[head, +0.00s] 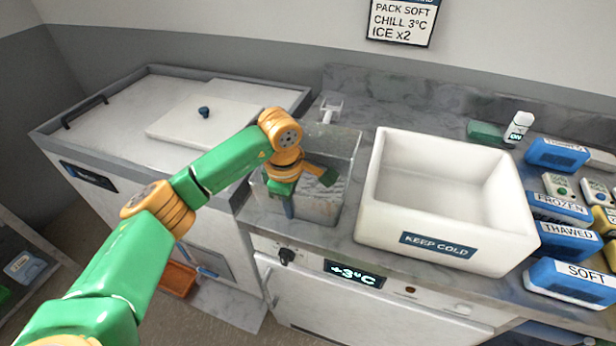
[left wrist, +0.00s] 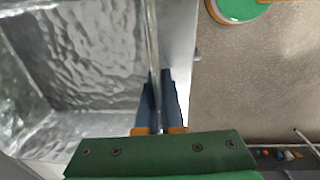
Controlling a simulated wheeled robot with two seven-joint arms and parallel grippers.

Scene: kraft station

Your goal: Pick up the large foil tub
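The large foil tub (head: 335,160) is an open, shiny silver box at the left end of the counter, left of the white cold box. In the left wrist view its crinkled inside (left wrist: 95,50) fills the left half. My left gripper (head: 289,208) is over the tub's near left part, pointing down. In the left wrist view its two dark fingers (left wrist: 160,100) stand close together, one on each side of the tub's thin wall, and look shut on it. I cannot tell whether the tub is raised. My right gripper is not in view.
The white box marked KEEP COLD (head: 440,200) stands close right of the tub. Blue packs (head: 570,280) and small items crowd the right end. A lidded chest (head: 120,110) is at the left. The near counter edge is close to the tub.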

